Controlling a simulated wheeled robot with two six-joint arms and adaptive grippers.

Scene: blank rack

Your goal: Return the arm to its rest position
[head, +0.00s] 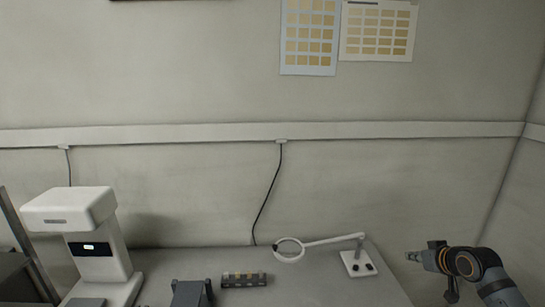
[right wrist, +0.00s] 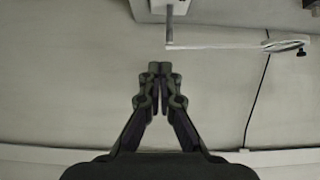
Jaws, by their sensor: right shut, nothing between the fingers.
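My right gripper (head: 412,256) is at the right of the head view, to the right of the table's edge and of the magnifier lamp's base. It points left and is clear of everything. In the right wrist view my right gripper (right wrist: 160,68) has its fingertips together with nothing between them. The wall lies behind it in that view. My left gripper is not in either view.
A grey table (head: 325,285) carries a white magnifier lamp (head: 355,262), a small block with coloured squares (head: 244,280), a dark grey device (head: 192,293) and a white machine (head: 95,250). A black cable (head: 267,195) hangs on the wall. Colour charts (head: 309,37) hang above.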

